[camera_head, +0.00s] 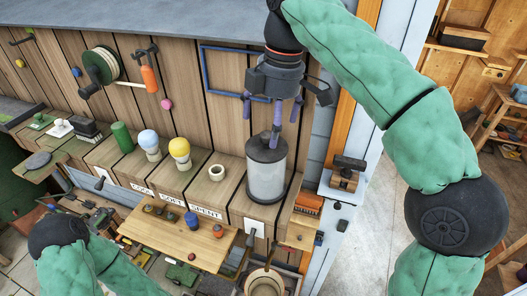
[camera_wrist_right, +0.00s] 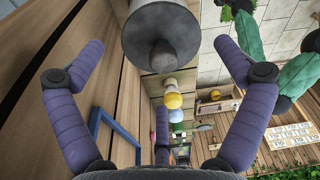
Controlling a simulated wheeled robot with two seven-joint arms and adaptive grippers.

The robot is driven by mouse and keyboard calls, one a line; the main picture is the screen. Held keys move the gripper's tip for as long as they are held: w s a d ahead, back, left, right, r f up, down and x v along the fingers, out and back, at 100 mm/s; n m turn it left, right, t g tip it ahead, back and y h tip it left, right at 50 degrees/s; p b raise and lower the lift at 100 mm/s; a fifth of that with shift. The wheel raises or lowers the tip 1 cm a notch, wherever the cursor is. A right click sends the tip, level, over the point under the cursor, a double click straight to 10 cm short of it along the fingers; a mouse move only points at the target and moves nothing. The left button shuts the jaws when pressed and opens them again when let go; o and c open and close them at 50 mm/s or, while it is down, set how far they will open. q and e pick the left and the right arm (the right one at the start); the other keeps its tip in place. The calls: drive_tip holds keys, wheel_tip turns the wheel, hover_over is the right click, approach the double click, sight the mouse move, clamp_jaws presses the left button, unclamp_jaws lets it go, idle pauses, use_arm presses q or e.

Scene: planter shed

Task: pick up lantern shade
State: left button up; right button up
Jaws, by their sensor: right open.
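The lantern shade (camera_head: 266,178) is a pale, translucent cylinder with a dark grey cap and a small top knob. It stands upright on the right end of the wooden shelf in the head view. In the right wrist view it shows (camera_wrist_right: 162,30) at top centre, its dark knobbed end towards the camera. My right gripper (camera_head: 272,112) is above it with purple fingers pointing down. The fingers are spread and empty; one overlaps the knob in the head view, and I cannot tell whether it touches. My left gripper is not visible, only my left arm at lower left.
A plank wall with a blue frame (camera_head: 205,72) is behind. A wooden tray (camera_head: 150,235) with small items is below.

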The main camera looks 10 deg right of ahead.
sight(270, 133)
drive_tip(key=f, duration=0.3)
drive_tip(key=shift+s+a+f, duration=0.15)
drive_tip(key=shift+s+f, duration=0.05)
drive_tip(key=shift+f, duration=0.15)
drive_tip(key=shift+w+f, duration=0.4)
drive_tip(key=shift+f, duration=0.05)
drive_tip(key=f, duration=0.4)
drive_tip(key=shift+s+a, duration=0.2)
drive_tip(key=shift+s, duration=0.1)
drive_tip(key=shift+w+a+f, duration=0.1)
drive_tip(key=shift+w+f, duration=0.1)
drive_tip(key=shift+f, duration=0.25)
drive_tip(key=shift+s, duration=0.1)
drive_tip(key=c, duration=0.9)
